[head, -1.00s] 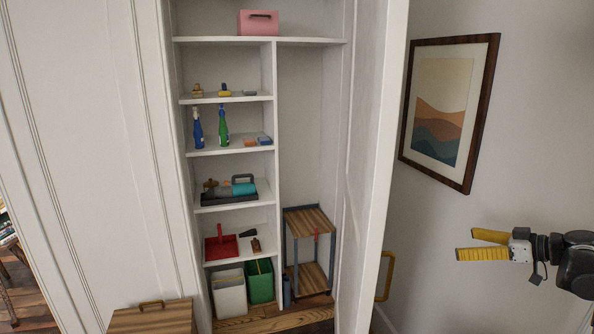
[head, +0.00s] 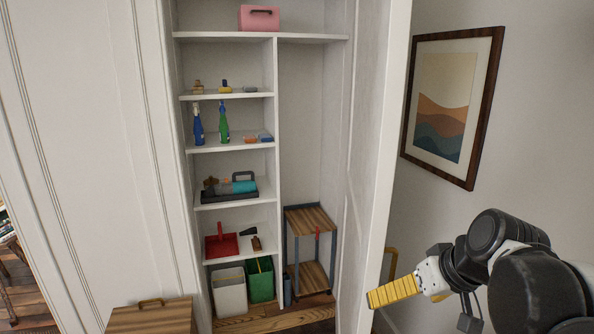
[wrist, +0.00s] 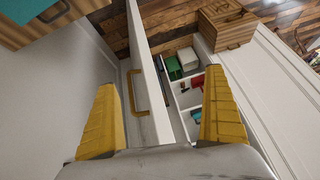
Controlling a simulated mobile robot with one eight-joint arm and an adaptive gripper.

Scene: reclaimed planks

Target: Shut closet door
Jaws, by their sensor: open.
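The closet door (head: 377,170) is white and stands wide open at the right side of the closet, seen nearly edge-on in the head view.
The closet shelves (head: 235,148) hold bottles, tools and bins. A wooden cart (head: 310,220) stands inside at the right. A framed picture (head: 445,105) hangs on the right wall. A wooden box (head: 150,318) stands at the front left of the closet.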

